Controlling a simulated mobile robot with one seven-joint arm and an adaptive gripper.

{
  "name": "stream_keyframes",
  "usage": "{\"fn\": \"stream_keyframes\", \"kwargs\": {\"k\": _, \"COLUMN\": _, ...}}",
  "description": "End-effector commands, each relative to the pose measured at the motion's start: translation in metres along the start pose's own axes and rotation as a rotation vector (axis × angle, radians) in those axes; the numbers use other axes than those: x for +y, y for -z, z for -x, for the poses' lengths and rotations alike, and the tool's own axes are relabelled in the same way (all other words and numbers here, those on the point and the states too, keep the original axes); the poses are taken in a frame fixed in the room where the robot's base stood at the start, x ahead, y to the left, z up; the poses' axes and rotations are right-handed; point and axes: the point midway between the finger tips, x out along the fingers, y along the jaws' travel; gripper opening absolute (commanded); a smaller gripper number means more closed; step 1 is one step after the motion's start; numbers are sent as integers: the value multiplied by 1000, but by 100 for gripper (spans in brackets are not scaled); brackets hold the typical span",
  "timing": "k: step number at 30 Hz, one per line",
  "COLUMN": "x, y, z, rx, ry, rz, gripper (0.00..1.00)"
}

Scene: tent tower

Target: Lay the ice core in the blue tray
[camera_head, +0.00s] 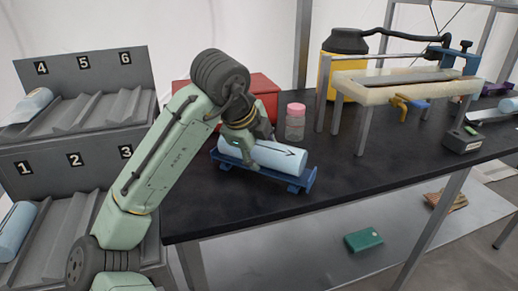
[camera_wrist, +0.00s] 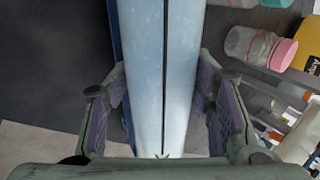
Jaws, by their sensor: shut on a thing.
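The ice core (camera_head: 282,157) is a pale blue cylinder with a dark line and arrow mark along it. It lies lengthwise along the blue tray (camera_head: 298,183) on the black table. I cannot tell whether it rests fully on the tray or is slightly above it. My gripper (camera_head: 243,146) comes down from above and is shut on the core near its left end. In the wrist view the core (camera_wrist: 163,50) runs between my purple-padded fingers (camera_wrist: 162,105). A thin strip of the tray (camera_wrist: 116,35) shows along its left side; the rest is hidden.
A pink-capped jar (camera_head: 295,122) and a red box (camera_head: 264,92) stand behind the tray. A bench stand (camera_head: 408,90) and a yellow container (camera_head: 342,62) are further right. A numbered grey rack (camera_head: 70,150) with other pale cylinders is at left.

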Motion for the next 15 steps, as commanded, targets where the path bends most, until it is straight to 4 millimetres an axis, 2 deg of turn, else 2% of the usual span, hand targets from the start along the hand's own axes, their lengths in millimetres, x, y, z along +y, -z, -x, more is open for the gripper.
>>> {"fn": "stream_keyframes", "kwargs": {"k": 1, "x": 6, "y": 2, "z": -8, "rx": 7, "ry": -22, "rz": -2, "gripper": 0}}
{"fn": "stream_keyframes", "kwargs": {"k": 9, "x": 7, "y": 2, "z": -9, "rx": 8, "ry": -23, "rz": -2, "gripper": 1}}
{"fn": "stream_keyframes", "kwargs": {"k": 10, "x": 7, "y": 2, "z": -9, "rx": 8, "ry": -23, "rz": -2, "gripper": 50}}
{"fn": "stream_keyframes", "kwargs": {"k": 15, "x": 6, "y": 2, "z": -8, "rx": 7, "ry": -20, "rz": -3, "gripper": 62}}
